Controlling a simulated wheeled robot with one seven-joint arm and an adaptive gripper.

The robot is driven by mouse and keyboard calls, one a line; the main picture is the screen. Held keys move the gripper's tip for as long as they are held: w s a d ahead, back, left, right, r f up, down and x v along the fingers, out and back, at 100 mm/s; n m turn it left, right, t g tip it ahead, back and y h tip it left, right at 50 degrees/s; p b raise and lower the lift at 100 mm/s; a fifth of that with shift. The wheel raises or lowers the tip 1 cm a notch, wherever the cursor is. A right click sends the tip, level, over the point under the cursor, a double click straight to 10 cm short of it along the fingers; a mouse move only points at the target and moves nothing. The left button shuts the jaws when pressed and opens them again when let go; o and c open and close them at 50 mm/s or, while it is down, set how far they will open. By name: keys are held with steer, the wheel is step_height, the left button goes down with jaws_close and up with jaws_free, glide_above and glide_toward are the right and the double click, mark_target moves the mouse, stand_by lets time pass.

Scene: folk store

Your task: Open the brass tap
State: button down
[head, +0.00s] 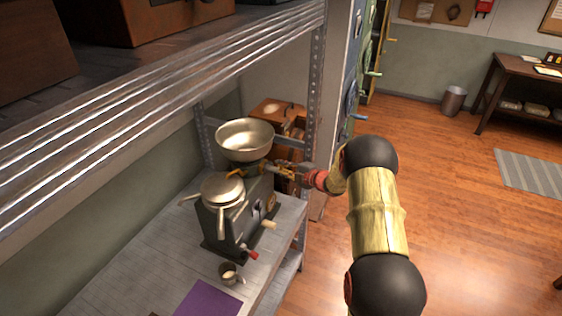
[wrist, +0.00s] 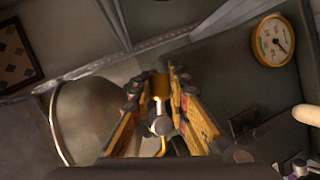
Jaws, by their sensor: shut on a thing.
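A dark grey machine (head: 238,212) stands on the shelf with a wide metal bowl (head: 245,139) on top. My gripper (head: 264,170) reaches in from the right, just below the bowl. In the wrist view my gripper (wrist: 157,88) has its two yellow fingers on either side of the brass tap (wrist: 158,105), shut on it. A round grey knob (wrist: 161,126) shows between the fingers. In the head view the fingers and the bowl hide most of the tap, and I cannot tell how far it is turned.
A small cup (head: 230,273) and a purple sheet (head: 208,300) lie in front on the shelf. A shelf post (head: 314,110) stands close behind my gripper. A round gauge (wrist: 273,40) is on the machine. Open floor lies right.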

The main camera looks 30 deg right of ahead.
steer(key=m+p, duration=0.1)
steer(key=p, duration=0.1)
steer(key=f+m+g+y+p, duration=0.1)
steer(key=p, duration=0.1)
steer(key=a+m+g+p, duration=0.1)
steer(key=m+p, duration=0.1)
steer(key=shift+s+f+y, duration=0.3)
steer(key=shift+s, duration=0.1)
steer(key=shift+s+a+f+m+g+y+p, duration=0.3)
steer(key=shift+m+g+y+p, duration=0.1)
steer(key=shift+m+p, duration=0.35)
steer(key=shift+s+a+f+m+g+y+p, duration=0.15)
steer(key=shift+a+f+m+g+y+p, duration=0.2)
steer(key=shift+m+p, duration=0.35)
steer(key=c, duration=1.8)
jaws_free()
steer(key=shift+c, duration=0.2)
steer(key=shift+o, duration=0.5)
steer(key=shift+d+r, duration=0.1)
steer(key=shift+d, duration=0.05)
steer(key=v, duration=1.1)
steer(key=shift+s+d+r, duration=0.15)
steer(key=shift+s+d, duration=0.1)
